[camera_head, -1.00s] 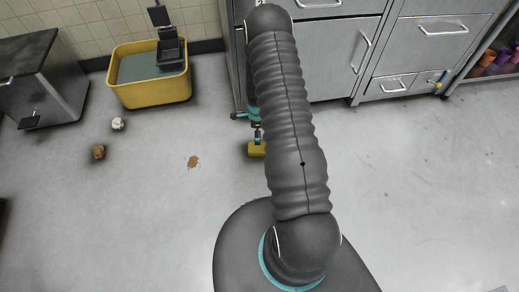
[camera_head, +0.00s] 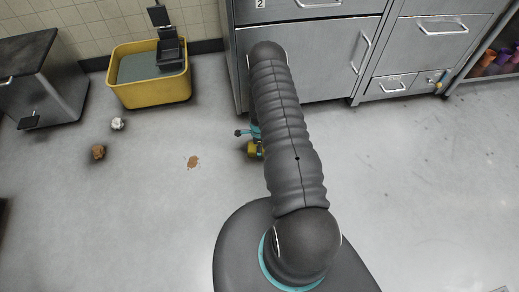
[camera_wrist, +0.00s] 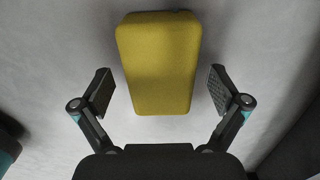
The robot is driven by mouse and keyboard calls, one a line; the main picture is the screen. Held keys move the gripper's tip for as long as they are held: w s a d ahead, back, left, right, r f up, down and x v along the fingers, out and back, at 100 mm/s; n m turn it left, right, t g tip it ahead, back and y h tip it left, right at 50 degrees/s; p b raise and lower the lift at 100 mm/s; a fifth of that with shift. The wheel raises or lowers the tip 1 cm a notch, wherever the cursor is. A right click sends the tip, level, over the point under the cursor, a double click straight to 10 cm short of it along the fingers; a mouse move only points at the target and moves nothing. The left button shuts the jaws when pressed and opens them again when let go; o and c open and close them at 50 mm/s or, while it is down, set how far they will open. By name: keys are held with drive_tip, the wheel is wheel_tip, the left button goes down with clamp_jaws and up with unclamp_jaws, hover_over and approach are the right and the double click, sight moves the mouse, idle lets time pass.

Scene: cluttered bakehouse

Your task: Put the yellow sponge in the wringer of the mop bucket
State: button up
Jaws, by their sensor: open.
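The yellow sponge (camera_wrist: 158,62) lies on the grey floor, centred in the wrist view. In the head view a small part of the sponge (camera_head: 252,150) shows beside my arm, which hides the rest. My gripper (camera_wrist: 160,92) is open, with one finger on each side of the sponge's near end and a gap on both sides. The yellow mop bucket (camera_head: 150,92) stands at the back left against the tiled wall. Its dark wringer (camera_head: 171,54) sits on the bucket's right side, and grey water fills the rest.
A crumpled white ball (camera_head: 117,124), a brown lump (camera_head: 99,152) and a brown stain (camera_head: 193,162) are on the floor at left. Steel cabinets (camera_head: 310,62) stand close behind the sponge. A dark-topped table (camera_head: 30,50) is at far left. Floor between sponge and bucket looks clear.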

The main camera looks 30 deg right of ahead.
drive_tip(key=shift+f, duration=0.45)
drive_tip(key=c, duration=1.1)
drive_tip(key=shift+r, duration=0.1)
drive_tip(key=shift+r, duration=0.45)
drive_tip(key=r, duration=0.3)
drive_tip(key=shift+s+d+r, duration=0.3)
drive_tip(key=shift+r, duration=0.05)
drive_tip(key=s+d+r, duration=0.4)
drive_tip(key=s, duration=0.1)
drive_tip(key=s+d+r, duration=0.2)
drive_tip(key=s+d, duration=0.1)
drive_tip(key=shift+d+r, duration=0.1)
drive_tip(key=shift+r, duration=0.05)
